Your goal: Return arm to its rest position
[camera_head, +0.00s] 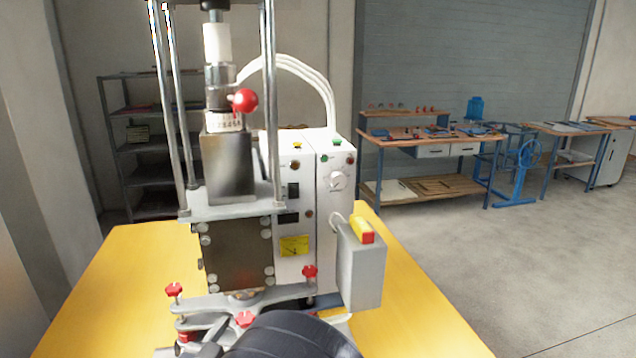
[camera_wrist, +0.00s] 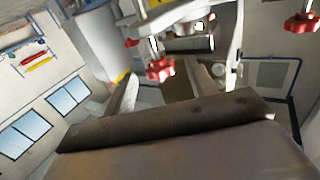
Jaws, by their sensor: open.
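My gripper (camera_wrist: 162,82) shows in the wrist view with its two fingers apart. Nothing can be seen held between them. Beyond the fingers are red star knobs (camera_wrist: 160,68) and light metal parts of the welding machine. In the head view a dark rounded part of my arm is at the bottom centre, low in front of the welding machine (camera_head: 233,250).
The machine stands on a yellow table (camera_head: 420,325), with white control boxes (camera_head: 335,190) and a grey box (camera_head: 362,272) at its right. A workbench (camera_head: 430,140) stands at the back right and a dark shelf (camera_head: 140,150) at the back left. The grey floor (camera_head: 560,260) at right is clear.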

